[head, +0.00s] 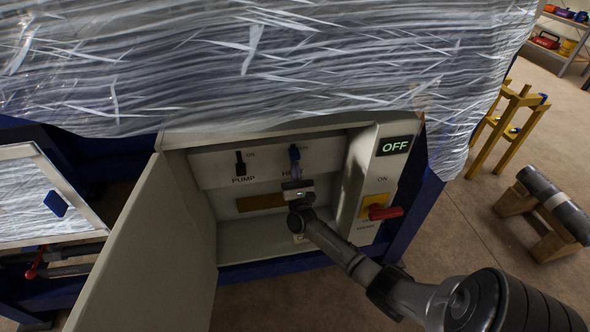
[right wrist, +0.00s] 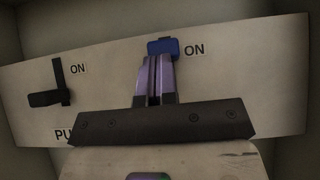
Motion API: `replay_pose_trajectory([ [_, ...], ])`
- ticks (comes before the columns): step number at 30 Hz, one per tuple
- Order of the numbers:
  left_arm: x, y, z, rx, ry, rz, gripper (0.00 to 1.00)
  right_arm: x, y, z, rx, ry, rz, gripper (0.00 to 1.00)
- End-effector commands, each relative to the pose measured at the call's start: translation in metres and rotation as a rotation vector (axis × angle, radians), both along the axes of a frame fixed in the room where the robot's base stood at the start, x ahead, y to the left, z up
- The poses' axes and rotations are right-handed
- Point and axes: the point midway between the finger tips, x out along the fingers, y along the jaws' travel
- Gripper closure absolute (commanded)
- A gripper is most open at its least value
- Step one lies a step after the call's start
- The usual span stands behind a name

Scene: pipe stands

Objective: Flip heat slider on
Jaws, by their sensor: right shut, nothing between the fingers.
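The heat slider has a blue handle (head: 294,153) and is on the panel inside the open box. In the right wrist view the blue handle (right wrist: 177,47) sits beside an ON label, at the upper part of the panel. My right gripper (head: 295,172) reaches into the box, just below the blue handle. In the right wrist view my right gripper's fingers (right wrist: 154,60) are shut and empty, their tips at the handle's lower left edge. I cannot tell whether they touch it. The fingers hide the slider's lower part. My left gripper is out of view.
The black pump slider (head: 240,163) is left of the heat slider. The open box door (head: 150,245) stands at the left. At the right are a display reading OFF (head: 394,146) and a red-handled switch (head: 384,212). Box walls surround my right gripper closely.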

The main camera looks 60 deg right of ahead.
Motion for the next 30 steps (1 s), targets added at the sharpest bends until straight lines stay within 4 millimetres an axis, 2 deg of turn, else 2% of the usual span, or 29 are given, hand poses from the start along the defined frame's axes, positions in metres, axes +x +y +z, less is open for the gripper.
replay_pose_trajectory([
  [5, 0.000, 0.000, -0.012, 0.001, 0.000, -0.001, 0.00, 0.001, 0.001, -0.011, 0.000, 0.000, 0.001, 1.00],
  [13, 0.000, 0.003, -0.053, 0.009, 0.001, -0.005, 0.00, 0.003, 0.004, -0.048, 0.000, 0.001, 0.006, 1.00],
  [14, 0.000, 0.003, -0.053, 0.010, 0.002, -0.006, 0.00, 0.003, 0.005, -0.049, 0.000, 0.002, 0.007, 1.00],
  [15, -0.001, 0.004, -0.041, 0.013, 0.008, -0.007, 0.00, -0.003, 0.011, -0.048, 0.002, 0.005, 0.008, 1.00],
  [21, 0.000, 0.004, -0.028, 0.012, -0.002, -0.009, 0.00, -0.023, 0.032, -0.077, 0.001, 0.005, 0.007, 1.00],
  [30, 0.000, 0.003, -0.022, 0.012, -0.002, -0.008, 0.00, -0.041, 0.051, -0.104, 0.001, 0.002, 0.007, 1.00],
])
